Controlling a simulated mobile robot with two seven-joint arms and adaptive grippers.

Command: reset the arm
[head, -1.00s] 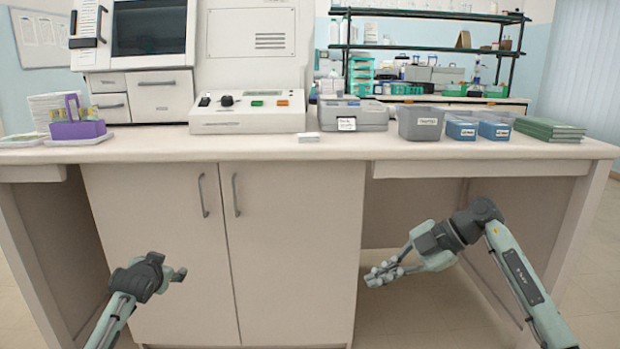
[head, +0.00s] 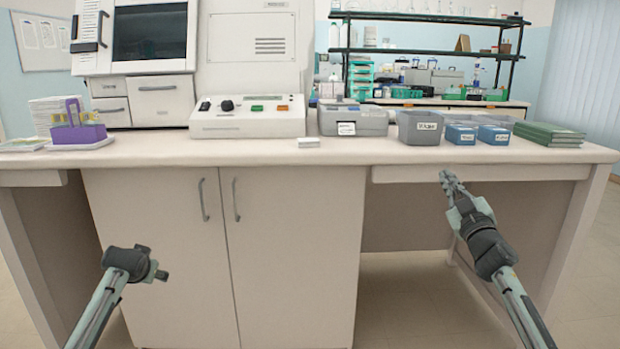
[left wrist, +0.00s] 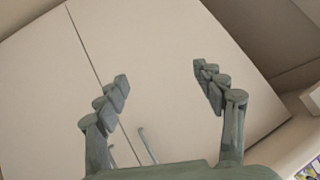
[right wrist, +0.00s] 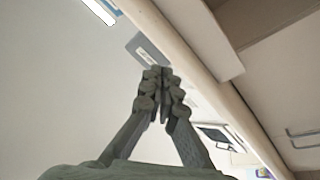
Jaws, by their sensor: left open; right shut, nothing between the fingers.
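My right gripper (head: 449,181) is in front of the bench's right part, its fingertips just below the worktop edge and pointing up. In the right wrist view its fingers (right wrist: 162,75) are together with nothing between them. My left arm comes in at the lower left of the head view, in front of the cabinet; its gripper is mostly turned from view there. In the left wrist view the left gripper (left wrist: 165,90) has its fingers wide apart and empty, facing the cabinet doors (left wrist: 150,60).
The bench worktop (head: 240,152) spans the view. On it are a purple rack (head: 78,134), a grey device (head: 353,118), a grey bin (head: 419,128), blue boxes (head: 460,134) and green books (head: 549,134). The knee space under the right side is open.

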